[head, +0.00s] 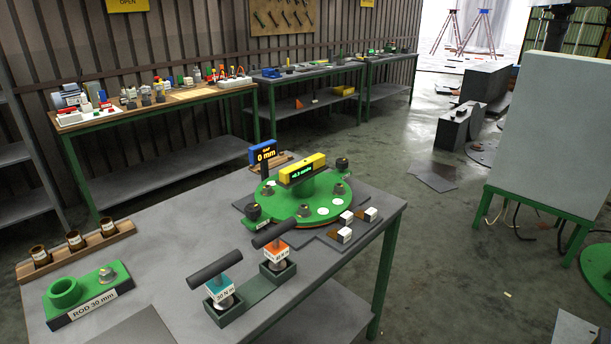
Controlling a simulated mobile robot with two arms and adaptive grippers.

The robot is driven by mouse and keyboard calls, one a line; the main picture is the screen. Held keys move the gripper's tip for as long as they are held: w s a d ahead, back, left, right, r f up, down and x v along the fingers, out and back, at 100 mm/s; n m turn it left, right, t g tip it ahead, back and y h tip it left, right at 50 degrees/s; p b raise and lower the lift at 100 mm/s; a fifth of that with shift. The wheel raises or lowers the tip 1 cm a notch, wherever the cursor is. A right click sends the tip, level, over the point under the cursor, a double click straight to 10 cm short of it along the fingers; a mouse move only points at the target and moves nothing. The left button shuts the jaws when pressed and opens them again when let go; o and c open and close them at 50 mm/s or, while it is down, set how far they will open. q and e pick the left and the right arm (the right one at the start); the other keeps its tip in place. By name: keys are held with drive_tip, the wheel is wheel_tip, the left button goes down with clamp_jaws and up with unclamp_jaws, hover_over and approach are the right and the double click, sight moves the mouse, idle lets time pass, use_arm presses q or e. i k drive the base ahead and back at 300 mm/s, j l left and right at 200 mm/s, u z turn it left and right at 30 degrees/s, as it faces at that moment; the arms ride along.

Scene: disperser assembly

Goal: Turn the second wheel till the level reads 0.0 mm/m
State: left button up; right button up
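A yellow level (303,168) sits on top of the green hub of a round green plate (285,211) on the near table. Its small green display (302,172) seems to read about +0.3 mm/m, but the digits are tiny. A dark wheel (254,212) stands at the plate's left edge and another dark wheel (342,165) at its right back edge. I cannot tell which is the second wheel. Any further wheel is hidden or unclear. Neither of my grippers is in view.
A blue display (263,153) reading 0 mm stands behind the plate. White-topped blocks (345,236) lie at its front right. Two black-handled tools, teal (222,288) and orange (276,252), stand in front. A green rod holder (88,290) and brown cups (74,240) are at left.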

sight(342, 163)
drive_tip(key=i+l+u, duration=0.15)
drive_tip(key=u, duration=0.2)
drive_tip(key=i+l+u, duration=0.1)
drive_tip(key=l+u, duration=0.25)
drive_tip(key=i+l+u, duration=0.1)
drive_tip(key=u, duration=0.3)
